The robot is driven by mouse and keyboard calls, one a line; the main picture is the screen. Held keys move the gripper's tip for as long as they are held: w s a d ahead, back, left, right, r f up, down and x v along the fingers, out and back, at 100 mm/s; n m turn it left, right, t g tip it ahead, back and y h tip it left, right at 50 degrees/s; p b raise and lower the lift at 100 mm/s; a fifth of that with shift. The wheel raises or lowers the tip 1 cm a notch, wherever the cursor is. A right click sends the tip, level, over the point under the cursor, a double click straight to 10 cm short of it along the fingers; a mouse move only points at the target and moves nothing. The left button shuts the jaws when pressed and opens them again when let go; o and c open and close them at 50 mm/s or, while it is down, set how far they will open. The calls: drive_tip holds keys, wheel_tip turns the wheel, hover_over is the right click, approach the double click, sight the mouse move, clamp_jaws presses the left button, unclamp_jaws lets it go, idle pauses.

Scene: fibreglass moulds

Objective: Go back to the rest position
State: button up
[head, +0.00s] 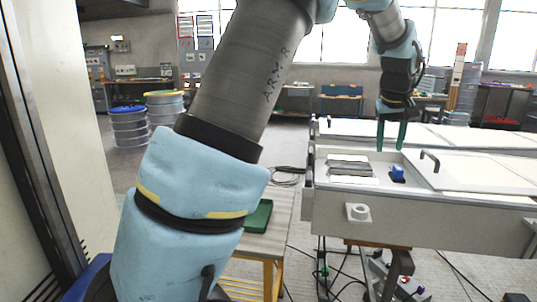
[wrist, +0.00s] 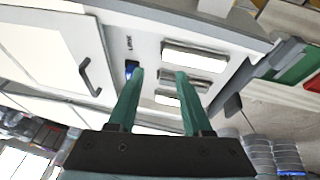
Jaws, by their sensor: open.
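My gripper (head: 391,134) hangs from my raised arm, above the near white mould bench in the head view. Its two green fingers point down, apart, with nothing between them. In the wrist view my gripper (wrist: 160,85) also shows open and empty, with the white bench top beyond it. A blue object (head: 397,173) sits in a recess of the bench top, below and slightly right of the fingers; in the wrist view it is partly hidden by the left finger.
The near bench (head: 430,222) has a black handle (head: 430,160) on its lid and pale slotted plates (head: 350,168). A green tray (head: 258,216) lies on a small table, partly behind my arm. Stacked drums (head: 129,127) stand at back left. Cables cross the floor.

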drive_tip(key=s+a+f+g+y, duration=0.1)
drive_tip(key=a+f, duration=0.3)
drive_tip(key=a, duration=0.8)
drive_tip(key=s+a+f, duration=0.1)
drive_tip(key=a+f, duration=0.2)
drive_tip(key=a, duration=0.8)
drive_tip(key=s+a+f, duration=0.3)
drive_tip(key=s+a, duration=0.3)
drive_tip(key=a, duration=0.1)
drive_tip(key=s+a+f+g+y, duration=0.1)
drive_tip(key=s+a+f, duration=0.2)
drive_tip(key=s+a, duration=0.4)
drive_tip(key=shift+s+a+f, duration=0.15)
drive_tip(key=shift+a, duration=0.6)
